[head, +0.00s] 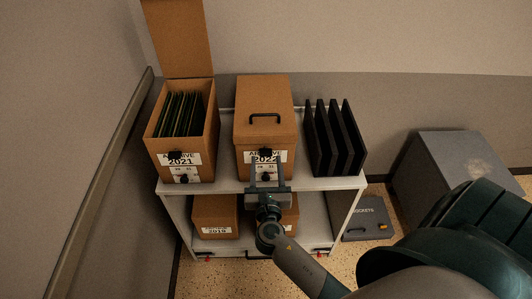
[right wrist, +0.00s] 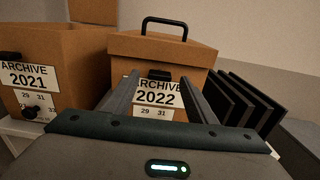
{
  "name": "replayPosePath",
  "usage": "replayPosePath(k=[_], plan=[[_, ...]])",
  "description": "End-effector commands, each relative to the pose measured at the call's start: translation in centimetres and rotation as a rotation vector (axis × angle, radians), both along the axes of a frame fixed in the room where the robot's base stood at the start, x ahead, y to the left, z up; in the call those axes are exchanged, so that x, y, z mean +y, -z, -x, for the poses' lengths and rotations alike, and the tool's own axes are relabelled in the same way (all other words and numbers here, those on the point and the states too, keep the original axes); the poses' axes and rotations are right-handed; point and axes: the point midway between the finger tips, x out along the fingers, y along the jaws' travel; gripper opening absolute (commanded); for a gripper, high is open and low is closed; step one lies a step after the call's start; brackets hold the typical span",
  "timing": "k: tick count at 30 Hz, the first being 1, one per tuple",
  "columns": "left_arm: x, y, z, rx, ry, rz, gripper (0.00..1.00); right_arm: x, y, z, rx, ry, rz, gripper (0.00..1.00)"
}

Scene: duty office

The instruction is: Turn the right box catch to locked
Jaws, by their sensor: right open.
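The right box (head: 265,97) is brown, labelled ARCHIVE 2022, with its lid shut and a black handle on top. It also shows in the right wrist view (right wrist: 190,52). Its black catch (right wrist: 160,74) sits at the front lid edge, above the label; I cannot tell its setting. A small dark knob (head: 266,177) shows lower on its front. My right gripper (head: 266,165) is open and empty in front of this box. In the right wrist view its two fingers (right wrist: 158,92) point at the label, either side of it, below the catch. My left gripper is not in view.
The left box (head: 154,128), ARCHIVE 2021, stands open with files inside. Black upright panels (head: 333,140) stand to the right on the same white shelf unit (head: 225,181). More boxes (head: 214,212) sit on the lower shelf. A grey case (head: 370,220) lies on the floor.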

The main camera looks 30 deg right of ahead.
Motion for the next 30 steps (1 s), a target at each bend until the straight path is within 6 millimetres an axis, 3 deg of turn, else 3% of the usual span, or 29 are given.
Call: replayPosePath(k=[9, 20, 25, 30], plan=[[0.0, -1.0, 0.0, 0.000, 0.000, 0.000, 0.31, -1.7, -0.1, -2.8, -0.001, 0.001, 0.001, 0.52], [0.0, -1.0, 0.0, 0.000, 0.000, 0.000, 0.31, -1.9, 0.0, -3.0, 0.000, 0.001, 0.000, 0.52], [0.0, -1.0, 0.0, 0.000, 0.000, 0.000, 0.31, -1.9, 0.0, -3.0, 0.000, 0.001, 0.000, 0.11], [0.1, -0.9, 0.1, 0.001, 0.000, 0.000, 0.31, -1.9, 0.0, -3.0, -0.001, 0.001, -0.002, 0.10]])
